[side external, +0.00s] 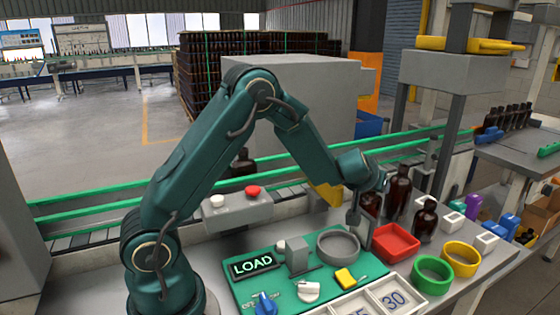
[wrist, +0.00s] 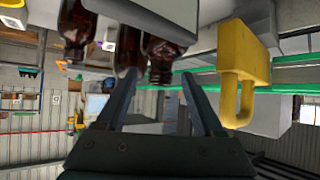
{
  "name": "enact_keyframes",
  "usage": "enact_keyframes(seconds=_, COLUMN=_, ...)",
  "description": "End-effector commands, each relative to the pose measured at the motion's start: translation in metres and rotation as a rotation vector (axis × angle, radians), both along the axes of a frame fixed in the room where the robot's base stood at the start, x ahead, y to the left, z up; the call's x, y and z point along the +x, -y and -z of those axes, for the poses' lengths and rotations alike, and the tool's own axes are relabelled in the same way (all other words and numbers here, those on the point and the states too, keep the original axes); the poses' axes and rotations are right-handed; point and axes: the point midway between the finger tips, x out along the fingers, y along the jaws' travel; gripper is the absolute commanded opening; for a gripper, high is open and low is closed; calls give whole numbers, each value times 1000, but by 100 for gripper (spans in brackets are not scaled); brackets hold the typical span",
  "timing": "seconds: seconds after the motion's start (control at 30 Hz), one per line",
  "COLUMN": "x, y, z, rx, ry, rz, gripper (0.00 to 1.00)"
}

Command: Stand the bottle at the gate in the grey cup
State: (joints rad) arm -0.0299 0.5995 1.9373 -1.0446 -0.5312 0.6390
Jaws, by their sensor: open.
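The grey cup (side external: 338,245) is a low open ring on the green panel, and I see nothing standing in it. My gripper (side external: 358,224) is open, close to the right of the cup. A dark amber bottle (side external: 370,203) stands just behind my gripper, partly hidden by it, close to the yellow gate piece (side external: 328,194). In the wrist view, an amber bottle (wrist: 162,58) shows beyond and between my open fingertips (wrist: 160,74); the picture is upside down. The yellow piece (wrist: 245,75) is to its right there. Whether the fingers touch a bottle, I cannot tell.
More amber bottles stand right of my gripper, a tall one (side external: 398,192) and a shorter one (side external: 426,222). A red tray (side external: 395,243), a green ring (side external: 433,274) and a yellow ring (side external: 461,258) lie nearby. A LOAD sign (side external: 252,264) and knobs crowd the panel.

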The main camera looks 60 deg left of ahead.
Motion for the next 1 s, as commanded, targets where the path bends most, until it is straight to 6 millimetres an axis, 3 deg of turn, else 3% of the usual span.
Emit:
enact_keyframes(seconds=0.4, x=7, y=-5, z=6, rx=0, ry=0, rz=1, gripper=69)
enact_keyframes(seconds=0.43, x=7, y=-5, z=6, rx=-1, ry=1, rz=0, gripper=65)
enact_keyframes(seconds=0.6, x=7, y=-5, z=6, rx=-1, ry=0, rz=-1, gripper=0)
enact_keyframes(seconds=1.0, x=7, y=-5, z=6, rx=-1, ry=0, rz=-1, gripper=0)
